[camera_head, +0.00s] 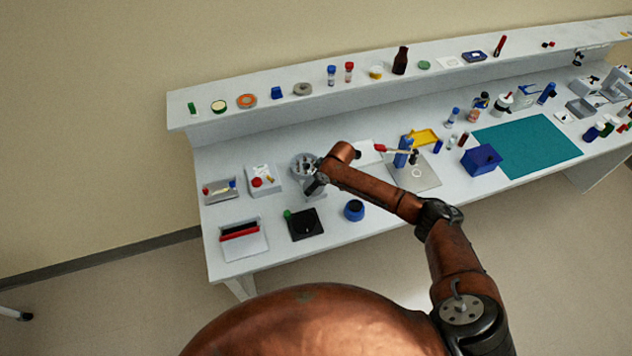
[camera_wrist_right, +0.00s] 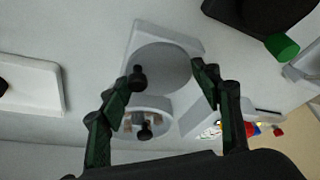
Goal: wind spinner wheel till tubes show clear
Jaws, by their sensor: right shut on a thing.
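The spinner (camera_head: 303,160) is a grey device standing near the left end of the bench. In the right wrist view its round grey wheel (camera_wrist_right: 165,72) lies between my fingers, with a black knob (camera_wrist_right: 138,77) at its edge. Beside the wheel is a pale ring-shaped rotor (camera_wrist_right: 150,112) holding small tubes, too small to tell clear or cloudy. My left gripper is not in view.
A black square plate (camera_head: 305,224) with a green knob and a blue round pot (camera_head: 354,210) stand in front of the spinner. A white box with a red button (camera_head: 262,180) is to its left. Behind runs a raised shelf (camera_head: 290,103) with bottles.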

